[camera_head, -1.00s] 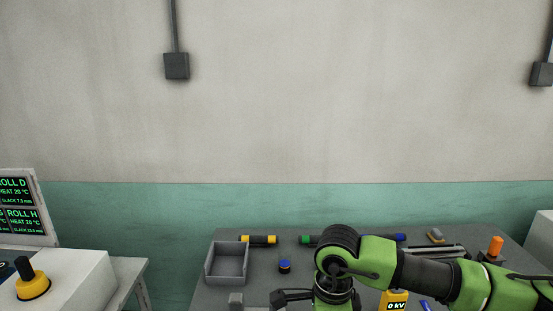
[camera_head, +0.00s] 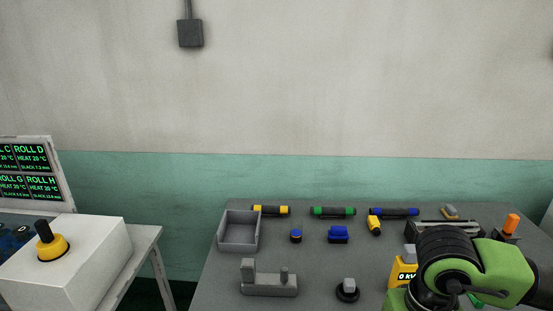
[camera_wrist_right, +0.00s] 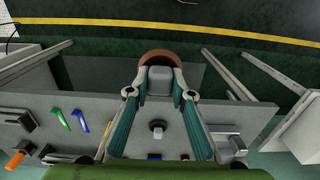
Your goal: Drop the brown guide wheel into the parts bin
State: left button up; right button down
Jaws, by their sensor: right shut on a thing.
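The brown guide wheel (camera_wrist_right: 166,54) shows in the right wrist view as a brown arc behind a grey block (camera_wrist_right: 160,82). My right gripper (camera_wrist_right: 161,92) is shut on that block, with one finger on each side. The held wheel appears beyond the table edge, against the dark floor. In the head view my right arm shows at the lower right, but its gripper and the wheel are out of sight. The parts bin (camera_head: 238,249), a grey open tray, stands at the left of the table, and it looks empty. My left gripper is in neither view.
On the table (camera_head: 215,282) are a grey fixture (camera_head: 268,288), a black wheel with a grey block (camera_head: 347,291), a blue block (camera_head: 338,234), a yellow meter (camera_head: 402,272) and several coloured rollers behind. A white box (camera_head: 85,262) stands on a separate table at left.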

aim_at(247, 237)
jog(key=i+l, duration=0.2)
jog(key=i, duration=0.45)
jog(key=i+u, duration=0.2)
jog(key=u, duration=0.15)
jog(key=i+l+u, duration=0.15)
jog(key=u, duration=0.25)
jog(key=i+l+u, duration=0.15)
jog(key=u, duration=0.7)
